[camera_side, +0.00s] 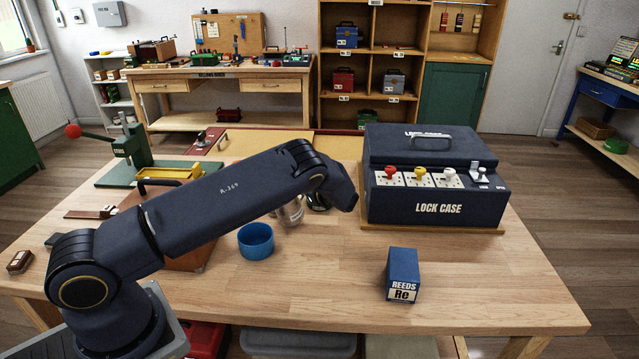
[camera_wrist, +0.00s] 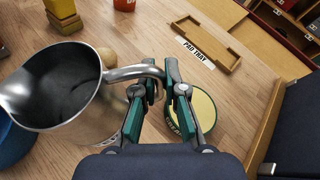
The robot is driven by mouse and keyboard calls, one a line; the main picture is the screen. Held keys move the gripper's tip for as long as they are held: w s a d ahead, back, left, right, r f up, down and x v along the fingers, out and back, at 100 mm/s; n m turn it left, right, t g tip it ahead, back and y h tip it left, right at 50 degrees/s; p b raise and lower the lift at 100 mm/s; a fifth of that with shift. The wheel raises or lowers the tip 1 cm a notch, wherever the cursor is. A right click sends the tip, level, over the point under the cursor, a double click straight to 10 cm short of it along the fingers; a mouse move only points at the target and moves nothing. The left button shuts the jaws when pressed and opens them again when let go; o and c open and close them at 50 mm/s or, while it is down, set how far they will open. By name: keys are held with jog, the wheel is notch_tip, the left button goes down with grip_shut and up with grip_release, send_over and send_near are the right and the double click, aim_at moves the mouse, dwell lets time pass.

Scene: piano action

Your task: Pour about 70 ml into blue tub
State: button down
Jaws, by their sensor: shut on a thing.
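The blue tub (camera_side: 256,241) stands upright on the table, left of centre in the side view. Its edge also shows at the left of the wrist view (camera_wrist: 12,145). A shiny metal jug (camera_wrist: 120,112) fills the left of the wrist view, its mouth and spout toward the tub's side. My gripper (camera_wrist: 160,78) is shut on the jug's handle. In the side view the jug (camera_side: 293,213) shows partly below my arm, just right of the tub. The jug's inside is dark; I cannot tell its liquid level or exact tilt. No stream shows.
A round tin (camera_wrist: 203,110) stands right of my gripper. The pad tray (camera_wrist: 209,42) lies beyond. The lock case (camera_side: 437,185) stands at the right, with a blue reeds box (camera_side: 403,274) in front. A green press (camera_side: 133,150) stands back left. The table's front middle is clear.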

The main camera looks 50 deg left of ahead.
jog(key=shift+s+d+r+n+t+y, duration=0.2)
jog(key=shift+s+r+n+t+y, duration=0.2)
jog(key=shift+s+r+n, duration=0.7)
jog(key=shift+s+d+r+n+t+y, duration=0.2)
jog(key=shift+s+n, duration=0.1)
jog(key=shift+s, duration=0.35)
jog(key=shift+s+d+r+n+t+y, duration=0.15)
jog(key=shift+s+n, duration=0.15)
jog(key=shift+s, duration=0.3)
jog(key=shift+s+d+r+n+t+y, duration=0.1)
jog(key=shift+s+r+n+t+y, duration=0.25)
jog(key=shift+s+r+n, duration=0.35)
jog(key=shift+s+r+n+t+y, duration=0.3)
jog(key=shift+s+r+n, duration=0.15)
jog(key=shift+n, duration=0.45)
jog(key=shift+s+r+n+y, duration=0.3)
jog(key=shift+s+r+n, duration=0.05)
jog(key=shift+s+n, duration=0.05)
jog(key=shift+s+d+r+n, duration=0.15)
jog(key=shift+s+r+n, duration=0.3)
jog(key=shift+s+n, duration=0.15)
jog(key=shift+s+r+y, duration=0.15)
jog(key=shift+y, duration=0.15)
